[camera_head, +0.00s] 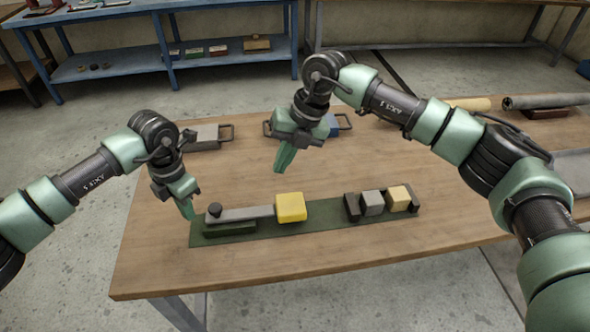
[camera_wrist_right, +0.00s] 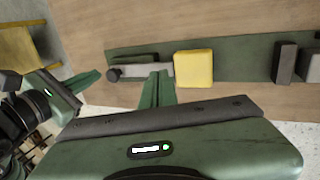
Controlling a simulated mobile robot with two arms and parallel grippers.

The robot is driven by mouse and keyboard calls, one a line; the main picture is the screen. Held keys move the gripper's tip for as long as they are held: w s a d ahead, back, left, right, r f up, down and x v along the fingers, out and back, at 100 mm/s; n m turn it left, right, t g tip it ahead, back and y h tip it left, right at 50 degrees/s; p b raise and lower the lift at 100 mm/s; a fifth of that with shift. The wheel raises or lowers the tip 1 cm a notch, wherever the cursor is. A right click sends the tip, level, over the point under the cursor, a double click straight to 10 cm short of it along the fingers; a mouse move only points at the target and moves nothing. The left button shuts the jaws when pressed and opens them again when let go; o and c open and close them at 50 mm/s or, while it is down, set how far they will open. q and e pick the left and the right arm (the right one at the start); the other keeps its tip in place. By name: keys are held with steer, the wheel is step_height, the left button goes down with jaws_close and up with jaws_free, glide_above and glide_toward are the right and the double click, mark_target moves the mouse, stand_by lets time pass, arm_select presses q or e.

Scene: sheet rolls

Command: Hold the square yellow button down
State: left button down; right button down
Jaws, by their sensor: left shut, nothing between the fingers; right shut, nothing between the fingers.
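The square yellow button (camera_head: 291,207) stands on a dark green mat (camera_head: 262,231) near the front of the table; it also shows in the right wrist view (camera_wrist_right: 194,69). A grey bar with a dark knob (camera_head: 240,214) runs along the mat to the button's left side. My left gripper (camera_head: 189,216) is shut and empty, beside the mat's left end near the knob. My right gripper (camera_head: 279,171) is shut and empty, above the table behind the button and apart from it. In the right wrist view my right fingertips (camera_wrist_right: 157,76) appear just left of the button.
A rack with a grey and a tan block (camera_head: 384,201) stands at the mat's right. Two handled things, one grey (camera_head: 205,137) and one blue (camera_head: 328,126), are at the table's back. Rolls (camera_head: 545,100) lie at the back right. The wood right of the rack is clear.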

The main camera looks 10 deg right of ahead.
steer(key=s+d+h, duration=0.2)
steer(key=h, duration=0.2)
glide_above(296, 204)
steer(key=shift+w+f, duration=0.15)
steer(key=shift+f, duration=1.2)
steer(key=shift+w+f, duration=0.15)
steer(key=shift+f, duration=1.15)
steer(key=shift+f, duration=1.7)
steer(key=shift+s+f, duration=0.1)
steer(key=shift+f, duration=1.6)
steer(key=shift+s+g, duration=0.1)
steer(key=shift+g, duration=0.2)
arm_select(q)
steer(key=shift+d, duration=0.15)
